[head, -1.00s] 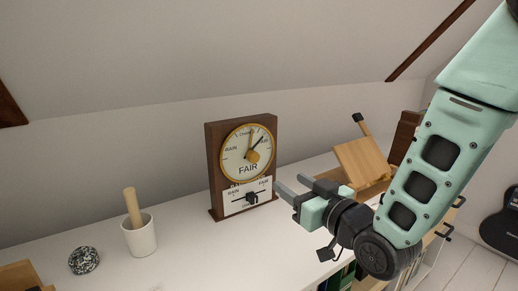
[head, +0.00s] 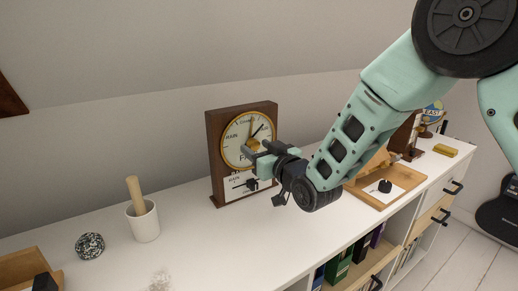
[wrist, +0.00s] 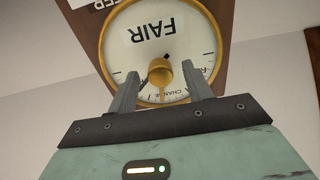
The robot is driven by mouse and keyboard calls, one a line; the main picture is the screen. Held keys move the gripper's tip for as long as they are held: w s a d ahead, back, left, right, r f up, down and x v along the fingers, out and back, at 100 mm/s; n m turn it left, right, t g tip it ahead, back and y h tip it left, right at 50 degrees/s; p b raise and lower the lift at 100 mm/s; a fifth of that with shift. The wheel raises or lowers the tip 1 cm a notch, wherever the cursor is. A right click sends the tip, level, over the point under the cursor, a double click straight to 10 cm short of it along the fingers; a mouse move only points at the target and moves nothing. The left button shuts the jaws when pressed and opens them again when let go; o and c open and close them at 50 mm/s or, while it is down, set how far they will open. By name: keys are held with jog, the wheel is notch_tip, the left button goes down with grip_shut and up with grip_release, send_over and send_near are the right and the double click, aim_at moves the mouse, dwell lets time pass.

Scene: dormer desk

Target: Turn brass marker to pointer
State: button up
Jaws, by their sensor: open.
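The barometer's round white dial (head: 234,150) has a brass rim and faces me in a dark wooden case. In the wrist view the dial (wrist: 163,30) shows upside down. The brass knob (wrist: 160,72) is at its centre, with the thin brass marker (wrist: 162,94) running from it toward CHANGE. The dark pointer (wrist: 143,86) stands at an angle to the marker, to its left in the wrist view and its right in the head view. My gripper (wrist: 160,75) is open, one finger on each side of the knob. In the head view my gripper (head: 253,148) partly covers the dial.
A slider panel (head: 237,188) is below the dial. A white cup with a wooden pestle (head: 144,222) and a speckled ball (head: 90,246) stand to the left. A wooden tray (head: 400,183) is at the right.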

grip_shut()
jog(key=shift+m+b, duration=0.3)
jog(key=shift+b, duration=0.05)
jog(key=m+b, duration=0.2)
jog(key=shift+f+m, duration=0.15)
jog(key=shift+m, duration=0.15)
jog(key=shift+m+b, duration=1.55)
jog(key=shift+m, duration=0.65)
jog(key=shift+r, duration=0.2)
